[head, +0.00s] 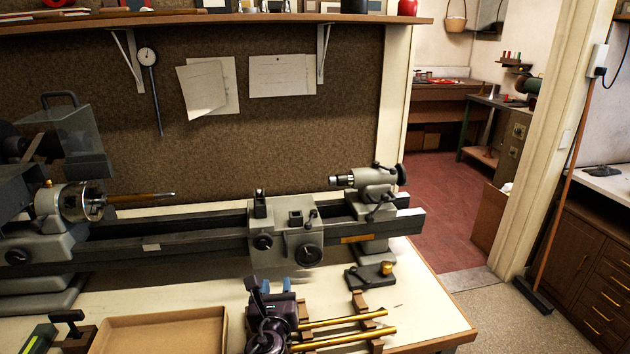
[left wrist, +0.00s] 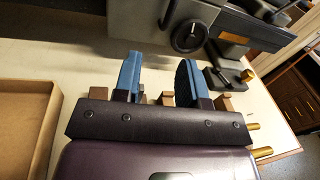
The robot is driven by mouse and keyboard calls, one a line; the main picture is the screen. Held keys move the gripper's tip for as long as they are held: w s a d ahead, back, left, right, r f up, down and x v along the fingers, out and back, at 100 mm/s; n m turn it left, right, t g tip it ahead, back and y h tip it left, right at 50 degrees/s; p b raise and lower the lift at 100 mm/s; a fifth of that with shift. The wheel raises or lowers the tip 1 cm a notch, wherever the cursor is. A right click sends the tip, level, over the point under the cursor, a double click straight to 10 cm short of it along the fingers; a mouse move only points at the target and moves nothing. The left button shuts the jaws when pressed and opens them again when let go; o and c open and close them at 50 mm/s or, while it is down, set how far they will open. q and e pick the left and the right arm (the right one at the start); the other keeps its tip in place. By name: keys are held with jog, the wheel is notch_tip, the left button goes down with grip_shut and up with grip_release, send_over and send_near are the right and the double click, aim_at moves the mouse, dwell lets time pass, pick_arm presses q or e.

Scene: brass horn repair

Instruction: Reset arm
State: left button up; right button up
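My left gripper (head: 276,286) is above the front of the workbench, left of two brass tubes. In the left wrist view, the blue-padded fingers of this gripper (left wrist: 160,80) stand apart with nothing held between them. The upper brass tube (head: 345,317) and the lower brass tube (head: 350,338) lie on wooden rests (head: 361,303); my gripper hides their left ends. In the left wrist view the brass ends poke out to the right of the gripper body. My right gripper is in neither view.
A grey lathe (head: 285,238) runs along the bench behind my gripper. A shallow cardboard tray (head: 160,322) sits to the left. A dark block with a brass knob (head: 370,275) stands on the right. Bare bench top (head: 430,310) lies near the right edge.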

pick_arm(q)
jog(key=s+a+f+n+g, duration=0.1)
jog(key=s+a+n, duration=0.1)
jog(key=n, duration=0.1)
jog(key=s+a+f+n+g+y, duration=0.1)
jog(key=s+a+n, duration=0.1)
jog(key=s+n, duration=0.1)
jog(key=s+a+f+n+g+y, duration=0.1)
jog(key=s+a+f+n+g, duration=0.1)
jog(key=n, duration=0.2)
jog(key=shift+s+n, duration=0.3)
jog(key=s+a+f+n+g+h, duration=0.1)
jog(key=s+a+n+g, duration=0.25)
jog(key=s+n, duration=0.55)
jog(key=s+a+n+g+h, duration=0.1)
jog(key=s+a+n+g, duration=0.25)
jog(key=s+n, duration=0.45)
jog(key=s+a+f+n+g, duration=0.1)
jog(key=s+a+n+g, duration=0.4)
jog(key=s, duration=0.7)
jog(key=w+d+f+t+h, duration=0.1)
jog(key=w+f+t, duration=0.7)
jog(key=f+t, duration=0.2)
jog(key=shift+d, duration=0.15)
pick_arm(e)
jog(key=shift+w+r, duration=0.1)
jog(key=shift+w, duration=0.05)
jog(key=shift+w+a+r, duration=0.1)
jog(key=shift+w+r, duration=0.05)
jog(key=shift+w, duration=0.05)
